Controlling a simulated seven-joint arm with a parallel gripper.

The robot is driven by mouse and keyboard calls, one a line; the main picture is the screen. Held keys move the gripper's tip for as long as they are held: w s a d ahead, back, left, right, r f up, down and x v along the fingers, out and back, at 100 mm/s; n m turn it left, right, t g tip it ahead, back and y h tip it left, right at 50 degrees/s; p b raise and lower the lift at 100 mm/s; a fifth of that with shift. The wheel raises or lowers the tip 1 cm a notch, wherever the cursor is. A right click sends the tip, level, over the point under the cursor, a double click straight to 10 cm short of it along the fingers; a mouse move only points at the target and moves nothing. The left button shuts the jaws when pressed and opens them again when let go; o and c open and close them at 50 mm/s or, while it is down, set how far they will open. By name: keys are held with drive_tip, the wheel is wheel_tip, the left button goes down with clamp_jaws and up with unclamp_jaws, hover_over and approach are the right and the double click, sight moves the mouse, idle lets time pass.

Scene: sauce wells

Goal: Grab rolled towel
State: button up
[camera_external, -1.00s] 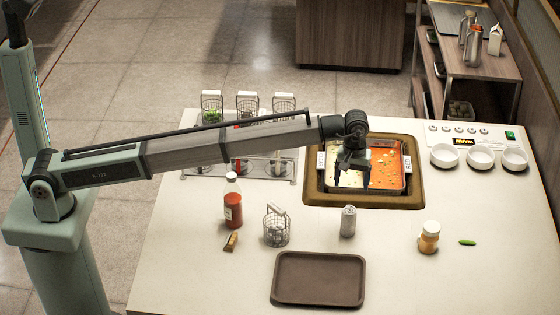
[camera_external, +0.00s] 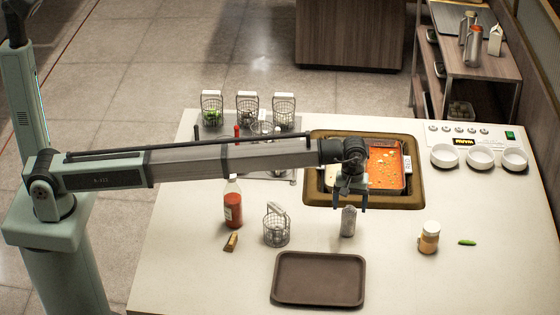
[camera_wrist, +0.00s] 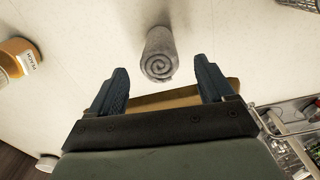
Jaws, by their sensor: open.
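The rolled towel (camera_external: 348,221) is grey and stands upright on the white counter, in front of the sunken pan. In the wrist view the towel (camera_wrist: 160,55) shows its spiral end, just beyond the fingertips and roughly centred between them. My gripper (camera_external: 350,206) is above and just behind the towel in the external view, and its fingers overlap the towel's top there. In the wrist view my gripper (camera_wrist: 160,78) has its two fingers wide apart with nothing between them. I cannot tell the exact height gap.
A brown tray (camera_external: 318,298) lies in front of the towel. A wire basket (camera_external: 276,232) and a red sauce bottle (camera_external: 233,208) stand to its left. An orange jar (camera_external: 429,238) stands to its right. The wood-rimmed pan well (camera_external: 410,198) is behind.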

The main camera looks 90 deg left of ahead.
sight(349, 210)
drive_tip(key=shift+d+f, duration=0.1)
drive_tip(key=shift+f, duration=2.3)
drive_tip(key=shift+c, duration=0.2)
drive_tip(key=c, duration=1.1)
